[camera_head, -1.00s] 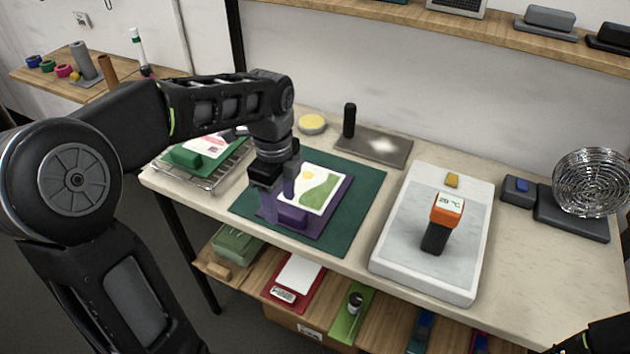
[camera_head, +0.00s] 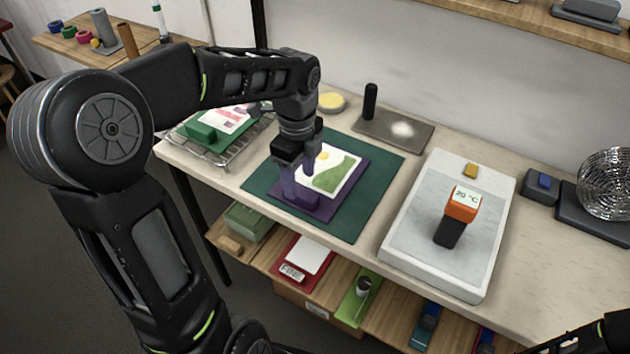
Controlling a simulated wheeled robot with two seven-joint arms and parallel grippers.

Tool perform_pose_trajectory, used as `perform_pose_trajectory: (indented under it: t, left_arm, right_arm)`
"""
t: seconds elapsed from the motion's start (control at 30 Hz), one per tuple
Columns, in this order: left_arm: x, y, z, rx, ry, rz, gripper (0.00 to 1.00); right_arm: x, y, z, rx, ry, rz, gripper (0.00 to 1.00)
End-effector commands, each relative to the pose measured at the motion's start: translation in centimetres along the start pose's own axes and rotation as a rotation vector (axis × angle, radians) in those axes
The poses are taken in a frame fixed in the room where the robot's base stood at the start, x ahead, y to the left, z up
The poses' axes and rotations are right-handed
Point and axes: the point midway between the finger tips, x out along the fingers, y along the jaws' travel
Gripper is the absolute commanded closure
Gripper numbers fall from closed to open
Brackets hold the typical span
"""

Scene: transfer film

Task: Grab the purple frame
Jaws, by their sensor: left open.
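The purple frame (camera_head: 345,205) lies flat on a dark green mat (camera_head: 375,215) on the bench. It carries a white sheet (camera_head: 345,164) printed with green hills and has a raised purple block (camera_head: 318,200) at its near left side. My left gripper (camera_head: 295,190) points down at that block, with its jaws open. The fingers look purplish against the frame, so I cannot tell whether they touch the block. The gripper hides the frame's left part. My right gripper is out of view; only a bit of my right arm shows at the bottom right corner.
A green frame (camera_head: 200,131) sits on a wire rack (camera_head: 214,154) at left. A white-edged plate (camera_head: 400,262) with an orange thermometer (camera_head: 462,205) stands to the right. Behind is a grey plate (camera_head: 370,131) with a black post (camera_head: 370,100). A lower shelf holds more coloured frames.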

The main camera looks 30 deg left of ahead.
Motion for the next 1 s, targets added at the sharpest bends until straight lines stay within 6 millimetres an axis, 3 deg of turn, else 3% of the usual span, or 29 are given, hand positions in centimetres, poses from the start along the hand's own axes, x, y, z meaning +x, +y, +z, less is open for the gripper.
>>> perform_pose_trajectory:
  t: [0.27, 0.6, 1.0]
  left_arm:
    - [0.8, 0.0, 0.0, 0.000, 0.000, 0.002, 0.45]
    - [5.0, -0.1, -0.1, 0.000, 0.001, 0.001, 0.45]
    - [5.2, -0.1, 0.0, 0.000, 0.000, -0.001, 0.45]
  right_arm:
    - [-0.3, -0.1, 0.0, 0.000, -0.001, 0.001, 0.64]
    - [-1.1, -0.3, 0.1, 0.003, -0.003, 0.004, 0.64]
    - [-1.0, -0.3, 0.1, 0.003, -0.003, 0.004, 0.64]
